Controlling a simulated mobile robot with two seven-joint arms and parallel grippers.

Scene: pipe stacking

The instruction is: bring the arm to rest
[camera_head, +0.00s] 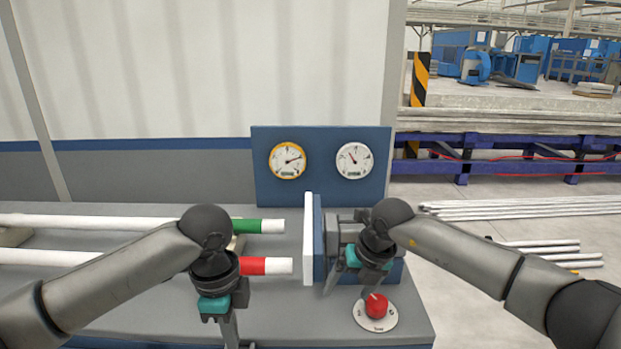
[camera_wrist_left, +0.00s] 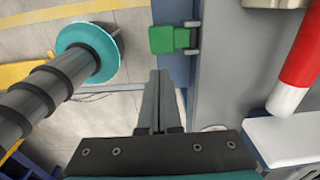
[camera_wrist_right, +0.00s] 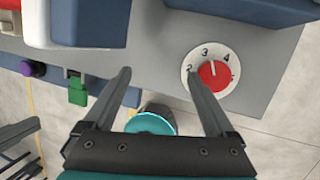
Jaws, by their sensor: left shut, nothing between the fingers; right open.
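My left gripper (camera_head: 231,338) hangs fingers down at the front edge of the grey bench (camera_head: 290,318). Its fingers (camera_wrist_left: 158,76) are together with nothing between them in the left wrist view. My right gripper (camera_head: 348,285) is open and empty, near the blue block at the bench's right end. In the right wrist view its fingers (camera_wrist_right: 162,72) stand wide apart. The red knob (camera_head: 377,305) on its white numbered dial is just right of it in the head view, and the knob also shows beside a finger in the right wrist view (camera_wrist_right: 212,75).
A green-banded pipe (camera_head: 248,226) and a red-banded pipe (camera_head: 266,265) lie on the bench, facing a white plate (camera_head: 308,240). Two gauges (camera_head: 288,161) (camera_head: 354,160) sit on a blue panel behind. Metal pipes (camera_head: 548,247) lie on the floor at right.

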